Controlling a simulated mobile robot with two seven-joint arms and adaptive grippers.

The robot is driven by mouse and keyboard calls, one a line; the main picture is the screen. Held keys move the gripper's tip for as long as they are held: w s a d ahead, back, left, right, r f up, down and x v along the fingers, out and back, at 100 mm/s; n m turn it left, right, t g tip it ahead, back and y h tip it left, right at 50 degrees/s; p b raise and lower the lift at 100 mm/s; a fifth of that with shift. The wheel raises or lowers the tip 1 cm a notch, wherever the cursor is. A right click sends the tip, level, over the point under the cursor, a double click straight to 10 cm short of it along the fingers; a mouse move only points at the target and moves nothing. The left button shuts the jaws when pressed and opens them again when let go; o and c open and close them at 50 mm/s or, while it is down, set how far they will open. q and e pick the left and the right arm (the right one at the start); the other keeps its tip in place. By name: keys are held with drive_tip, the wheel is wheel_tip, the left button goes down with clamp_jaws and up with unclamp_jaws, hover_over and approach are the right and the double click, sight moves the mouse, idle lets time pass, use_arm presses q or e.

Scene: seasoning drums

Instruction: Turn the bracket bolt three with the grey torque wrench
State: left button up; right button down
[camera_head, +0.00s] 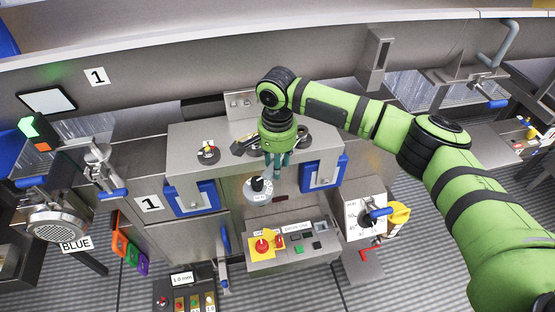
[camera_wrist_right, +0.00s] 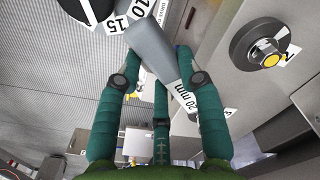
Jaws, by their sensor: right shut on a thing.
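My right gripper (camera_head: 277,170) points down in front of the steel bracket (camera_head: 225,132), and its teal fingers (camera_wrist_right: 158,75) are closed around a grey tool. This grey torque wrench (camera_wrist_right: 158,52) lies slanting between the fingers and carries a 20 mm label. In the head view, a dark part beside the gripper (camera_head: 245,146) may be its end. In the right wrist view, a dark round bolt mount with a yellow centre (camera_wrist_right: 271,60) is labelled 2, and a label 3 (camera_wrist_right: 230,112) shows beyond the fingers. I cannot make out bolt three itself. My left gripper is out of view.
Blue-framed parts flank the front, left (camera_head: 193,198) and right (camera_head: 322,174). A control box with a red-and-yellow button (camera_head: 262,244) stands lower.

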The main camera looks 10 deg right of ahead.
drive_tip(key=shift+w+a+r+p, duration=0.1)
drive_tip(key=shift+r+p, duration=0.8)
drive_tip(key=shift+r, duration=2.15)
drive_tip(key=shift+f, duration=0.1)
